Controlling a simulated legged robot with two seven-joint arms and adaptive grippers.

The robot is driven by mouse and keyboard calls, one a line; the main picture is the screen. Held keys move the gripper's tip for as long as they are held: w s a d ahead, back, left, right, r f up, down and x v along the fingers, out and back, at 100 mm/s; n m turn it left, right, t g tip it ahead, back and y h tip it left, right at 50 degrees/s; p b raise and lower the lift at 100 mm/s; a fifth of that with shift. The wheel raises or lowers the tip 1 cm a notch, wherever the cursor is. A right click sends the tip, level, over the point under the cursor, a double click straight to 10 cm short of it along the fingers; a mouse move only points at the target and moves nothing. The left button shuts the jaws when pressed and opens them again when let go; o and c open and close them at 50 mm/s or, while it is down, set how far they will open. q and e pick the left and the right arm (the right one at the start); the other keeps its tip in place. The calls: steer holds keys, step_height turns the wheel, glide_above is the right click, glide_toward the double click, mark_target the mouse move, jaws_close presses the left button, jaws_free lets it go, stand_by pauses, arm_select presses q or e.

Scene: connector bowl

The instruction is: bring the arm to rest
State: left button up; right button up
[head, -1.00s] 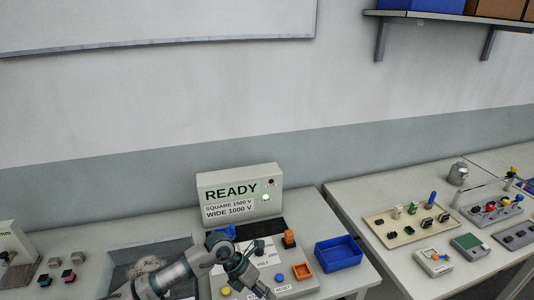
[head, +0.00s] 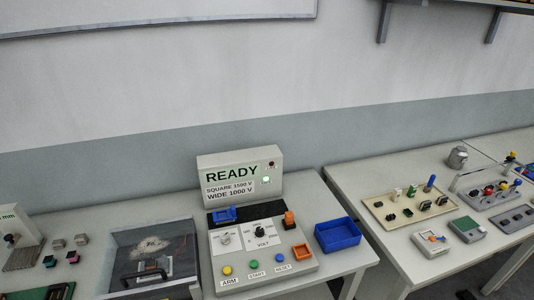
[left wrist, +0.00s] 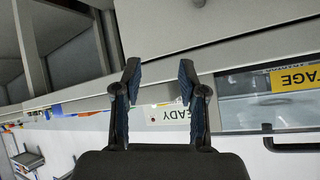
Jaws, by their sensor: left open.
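My left gripper (left wrist: 160,80) shows in the left wrist view, with its two dark fingers apart and nothing between them. Behind the fingers, the end of the READY sign shows in the distance. My left arm is out of the head view. My right gripper is in neither view. In the head view the test panel (head: 262,268) with its knobs and coloured buttons is unobstructed. The display box (head: 239,163) behind it reads READY, with a green light lit.
A blue bin (head: 338,235) stands right of the panel. A clear-fronted case (head: 180,238) with a handle is at left. The right table holds a beige connector tray (head: 390,214) and small devices. The wrist view shows a grey shelf-like structure (left wrist: 60,45) and a yellow label (left wrist: 295,78).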

arm_select(q)
steer(key=s+a+f+n+g, duration=0.15)
steer(key=s+f+g, duration=0.25)
steer(key=s, duration=0.5)
steer(key=s+a+f+g, duration=0.25)
steer(key=s+f, duration=0.25)
steer(key=s, duration=0.4)
step_height(320, 180, down, 11)
steer(key=w+g, duration=0.1)
steer(key=s+f, duration=0.5)
steer(key=f, duration=0.6)
steer(key=s+f+g, duration=0.1)
steer(key=s+f, duration=0.4)
steer(key=f, duration=0.7)
steer(key=shift+a, duration=0.3)
steer(key=shift+g, duration=0.25)
